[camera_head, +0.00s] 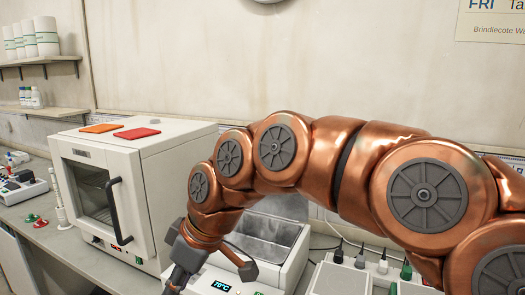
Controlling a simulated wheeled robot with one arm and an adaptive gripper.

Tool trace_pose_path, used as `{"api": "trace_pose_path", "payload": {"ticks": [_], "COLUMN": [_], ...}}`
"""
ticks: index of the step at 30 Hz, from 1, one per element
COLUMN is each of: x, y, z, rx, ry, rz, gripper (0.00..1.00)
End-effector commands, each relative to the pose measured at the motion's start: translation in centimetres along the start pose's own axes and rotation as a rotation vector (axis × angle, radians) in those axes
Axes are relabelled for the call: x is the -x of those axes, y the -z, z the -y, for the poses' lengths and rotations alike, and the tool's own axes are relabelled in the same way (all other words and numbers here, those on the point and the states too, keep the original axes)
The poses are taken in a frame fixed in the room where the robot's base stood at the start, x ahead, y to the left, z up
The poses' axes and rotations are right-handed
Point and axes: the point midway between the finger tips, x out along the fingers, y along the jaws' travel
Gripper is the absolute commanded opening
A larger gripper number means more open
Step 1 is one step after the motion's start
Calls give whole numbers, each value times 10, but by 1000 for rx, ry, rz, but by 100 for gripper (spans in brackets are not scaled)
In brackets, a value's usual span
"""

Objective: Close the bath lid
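The bath (299,262) is a white box with a bare metal basin and a lit front display reading about 70 °C, at the lower middle. Its basin is uncovered. A grey upright panel (285,207) at the bath's back edge looks like the raised lid; my arm hides much of it. My gripper (210,279) is at the bath's front left, pointing down, with its dark fingers spread apart. I see nothing between them. The fingertips partly overlap the bath's front in the picture, and I cannot tell whether they touch it.
A white oven (165,180) with a black handle stands left of the bath, with an orange mat (100,128) and a red mat (137,133) on top. My arm spans the right side.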

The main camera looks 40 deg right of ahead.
Motion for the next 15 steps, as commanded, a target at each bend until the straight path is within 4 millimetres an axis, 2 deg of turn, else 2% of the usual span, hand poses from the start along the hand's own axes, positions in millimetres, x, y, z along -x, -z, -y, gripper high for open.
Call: {"api": "trace_pose_path", "payload": {"ticks": [1,3,7,12,15], "x": [11,28,62,106,128], "y": [19,42,77,101,104], "z": [-13,-31,-71,-137,-183], "rx": [47,119,233,341,385], "ry": [0,-9,-48,-140,-213], "rz": [-58,-140,-285,-452,-530], "gripper": [23,23,23,23,23]}}
